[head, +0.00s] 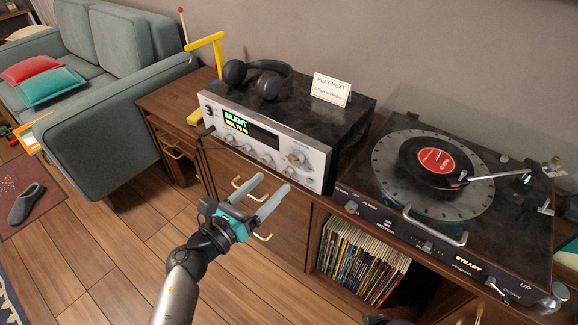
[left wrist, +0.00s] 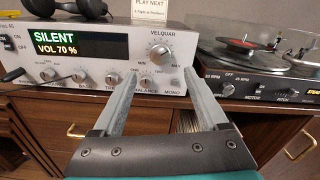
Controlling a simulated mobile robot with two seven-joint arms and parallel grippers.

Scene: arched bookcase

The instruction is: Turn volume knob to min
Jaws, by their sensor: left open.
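The silver-fronted amplifier (head: 263,143) stands on the wooden cabinet. Its large round volume knob (head: 297,158) is at the right of the front panel and also shows in the left wrist view (left wrist: 157,56), with MIN and MAX printed by it. The display (left wrist: 66,43) reads SILENT and VOL 70 %. My left gripper (head: 272,184) is open and empty, in front of and below the panel. In the left wrist view its two fingers (left wrist: 161,78) point towards the panel, one to each side of the knob, apparently short of it.
A turntable (head: 440,185) stands right of the amplifier. Headphones (head: 262,77) and a PLAY NEXT card (head: 331,90) rest on the amplifier. Records (head: 360,262) fill a shelf below. Small knobs line the panel's lower edge.

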